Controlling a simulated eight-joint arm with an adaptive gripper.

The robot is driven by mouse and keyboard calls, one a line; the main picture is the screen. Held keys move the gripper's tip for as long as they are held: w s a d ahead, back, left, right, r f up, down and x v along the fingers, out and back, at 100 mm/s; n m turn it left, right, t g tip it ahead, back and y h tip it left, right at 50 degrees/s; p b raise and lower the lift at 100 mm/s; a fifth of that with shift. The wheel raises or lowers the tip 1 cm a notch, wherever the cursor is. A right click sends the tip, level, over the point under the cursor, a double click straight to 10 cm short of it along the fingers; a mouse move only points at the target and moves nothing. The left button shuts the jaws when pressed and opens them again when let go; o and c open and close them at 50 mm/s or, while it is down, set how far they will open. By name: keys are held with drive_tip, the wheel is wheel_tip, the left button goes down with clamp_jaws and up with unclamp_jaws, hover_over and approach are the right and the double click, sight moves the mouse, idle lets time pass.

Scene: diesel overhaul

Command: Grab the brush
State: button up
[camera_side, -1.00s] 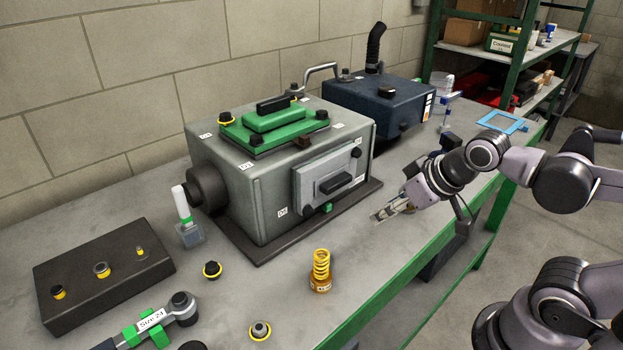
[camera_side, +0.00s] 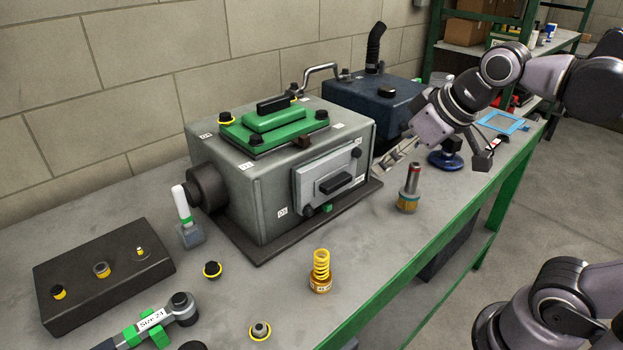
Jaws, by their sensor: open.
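I cannot pick out a brush with certainty, as no bristles show. A white stick with a green band (camera_side: 181,203) stands upright in a small grey block left of the engine box; I cannot tell if it is the brush. A dark metal part with a red tip and a brass and teal base (camera_side: 410,189) stands upright near the bench's right edge. My gripper (camera_side: 388,168) is open and empty, its fingers beside the right end of the engine box, above and behind that part.
The grey engine box (camera_side: 265,205) with a green cover fills the middle. A navy box (camera_side: 362,106) stands behind it. A dark block (camera_side: 100,290) and a wrench (camera_side: 150,322) lie left. A blue round base (camera_side: 445,160) is below my wrist.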

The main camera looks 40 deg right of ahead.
drive_tip(key=w+a+r+n, duration=0.45)
drive_tip(key=w+n, duration=0.35)
drive_tip(key=n, duration=0.2)
drive_tip(key=n+g, duration=0.3)
drive_tip(key=n, duration=2.2)
hover_over(188, 219)
drive_tip(key=s, duration=0.4)
wheel_tip(188, 219, down, 11)
drive_tip(key=shift+t, duration=0.3)
drive_tip(key=x, duration=1)
drive_tip(key=shift+s, duration=0.2)
clamp_jaws()
